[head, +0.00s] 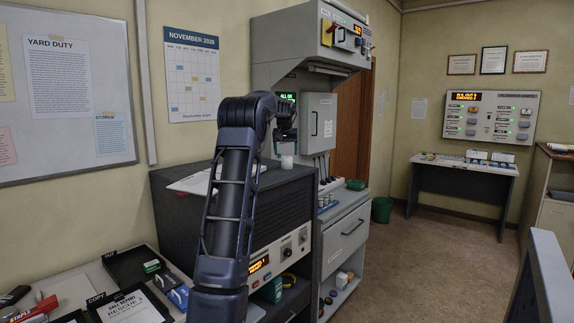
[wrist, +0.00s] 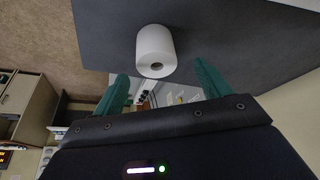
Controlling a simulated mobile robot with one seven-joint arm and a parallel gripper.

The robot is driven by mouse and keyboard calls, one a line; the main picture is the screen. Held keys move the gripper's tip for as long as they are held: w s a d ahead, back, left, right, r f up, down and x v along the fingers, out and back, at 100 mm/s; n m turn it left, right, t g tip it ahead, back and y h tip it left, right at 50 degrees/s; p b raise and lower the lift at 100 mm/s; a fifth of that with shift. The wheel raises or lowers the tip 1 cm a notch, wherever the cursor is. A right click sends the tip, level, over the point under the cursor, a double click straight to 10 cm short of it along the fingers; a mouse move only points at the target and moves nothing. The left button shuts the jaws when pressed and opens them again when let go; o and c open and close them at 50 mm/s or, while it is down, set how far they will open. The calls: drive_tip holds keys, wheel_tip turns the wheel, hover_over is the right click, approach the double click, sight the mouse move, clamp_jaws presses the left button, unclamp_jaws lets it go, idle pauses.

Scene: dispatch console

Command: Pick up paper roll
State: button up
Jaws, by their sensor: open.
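The paper roll (wrist: 156,45) is a white cylinder on the dark grey top of the console cabinet. In the wrist view it lies ahead of my gripper, roughly in line with the gap between the two green fingers. It also shows small in the head view (head: 287,162), just below my gripper (head: 285,140). In the wrist view my gripper (wrist: 163,90) is open and empty, with its fingers apart. The roll looks clear of both fingers. The exact gap between fingers and roll is hard to tell.
White papers (head: 212,178) lie on the same cabinet top (head: 165,178), left of the roll. A tall grey unit with a closed door (head: 319,122) stands just to the right. A desk with trays (head: 130,265) is at the lower left. Open floor (head: 430,265) lies to the right.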

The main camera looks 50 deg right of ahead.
sight(287, 157)
drive_tip(key=shift+s+x, duration=0.15)
drive_tip(key=shift+x, duration=1.25)
drive_tip(key=shift+s+x, duration=0.15)
drive_tip(key=shift+x, duration=1.2)
drive_tip(key=shift+f, duration=0.1)
drive_tip(key=c, duration=1.1)
